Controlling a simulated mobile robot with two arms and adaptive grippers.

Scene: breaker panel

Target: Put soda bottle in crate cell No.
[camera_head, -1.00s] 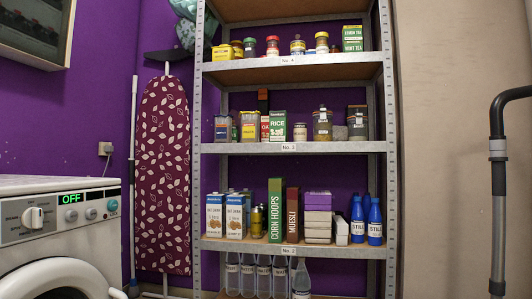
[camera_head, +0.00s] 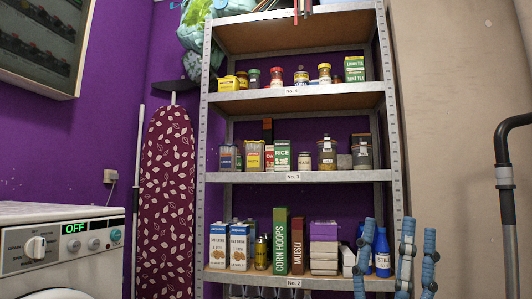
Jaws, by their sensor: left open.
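My left gripper (camera_head: 398,228) rises from the bottom edge at the right, with its blue-grey fingers spread apart and nothing visible between them. It is in front of the right end of the shelf marked No. 2 and covers part of that shelf. Two blue bottles (camera_head: 382,252), one partly hidden behind a finger, stand there; the visible label seems to read STILL. Below this shelf only the tops of clear bottles (camera_head: 262,292) show at the bottom edge. I cannot tell which bottle is the soda bottle. No crate is in view. My right gripper is not in view.
The metal shelf rack (camera_head: 300,178) holds cartons, cereal boxes, jars and tins on several levels. A washing machine (camera_head: 60,245) stands at the left and an ironing board (camera_head: 166,190) leans beside the rack. A dark pipe (camera_head: 507,190) is at the right.

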